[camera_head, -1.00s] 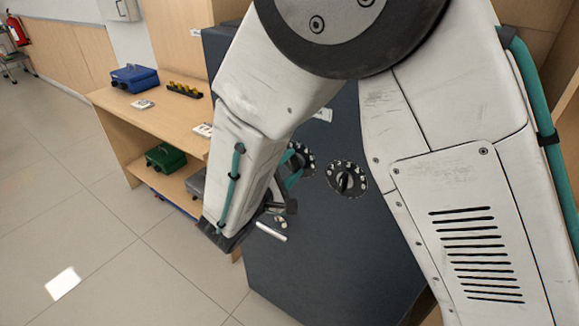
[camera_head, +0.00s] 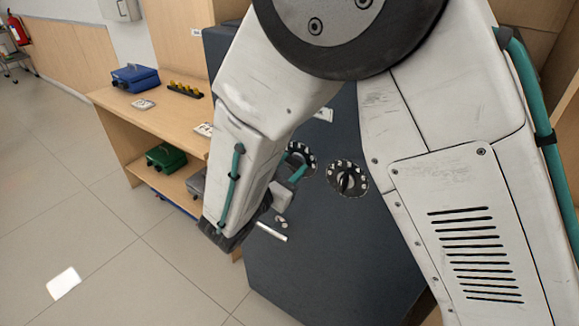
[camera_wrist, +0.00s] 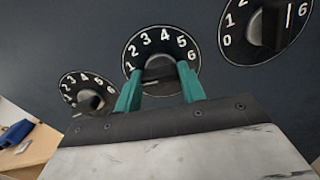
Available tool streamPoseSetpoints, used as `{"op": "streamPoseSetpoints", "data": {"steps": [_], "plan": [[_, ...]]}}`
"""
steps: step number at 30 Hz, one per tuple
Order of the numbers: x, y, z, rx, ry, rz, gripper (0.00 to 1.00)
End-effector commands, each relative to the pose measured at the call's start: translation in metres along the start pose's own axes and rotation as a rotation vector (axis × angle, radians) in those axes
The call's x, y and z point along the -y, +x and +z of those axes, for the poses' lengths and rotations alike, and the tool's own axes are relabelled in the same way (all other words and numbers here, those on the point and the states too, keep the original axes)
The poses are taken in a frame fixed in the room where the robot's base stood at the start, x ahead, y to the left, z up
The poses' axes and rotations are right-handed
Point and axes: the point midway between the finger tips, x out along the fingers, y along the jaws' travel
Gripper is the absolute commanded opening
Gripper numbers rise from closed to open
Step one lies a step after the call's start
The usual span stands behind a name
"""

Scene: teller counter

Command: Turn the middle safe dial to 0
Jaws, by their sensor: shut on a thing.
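The middle dial (camera_wrist: 160,42) is a black disc with white numbers on the dark safe door (camera_head: 330,250). Its 1 to 6 show in the wrist view; the 0 is hidden near the left finger. My gripper (camera_wrist: 160,86) has its teal fingers on both sides of the middle dial's dark knob (camera_wrist: 158,73), shut on it. I cannot read where the knob points. In the head view the middle dial (camera_head: 303,154) is partly covered by my gripper (camera_head: 297,173).
The right dial (camera_wrist: 241,47) and the left dial (camera_wrist: 71,80) flank the middle one closely. A pale bar (camera_head: 272,232) is on the door below. A wooden shelf (camera_head: 115,104) with a blue box (camera_head: 135,78) and a green box (camera_head: 166,157) stands left. Open floor lies in front.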

Motion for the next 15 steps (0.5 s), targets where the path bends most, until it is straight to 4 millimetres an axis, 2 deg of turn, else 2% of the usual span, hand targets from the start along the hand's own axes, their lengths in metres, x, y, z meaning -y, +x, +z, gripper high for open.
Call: {"op": "streamPoseSetpoints", "data": {"steps": [6, 15], "plan": [[0.0000, -0.0003, -0.0011, -0.002, -0.133, 0.001, 0.17], [0.0000, -0.0003, -0.0013, -0.002, -0.224, 0.001, 0.17]]}}
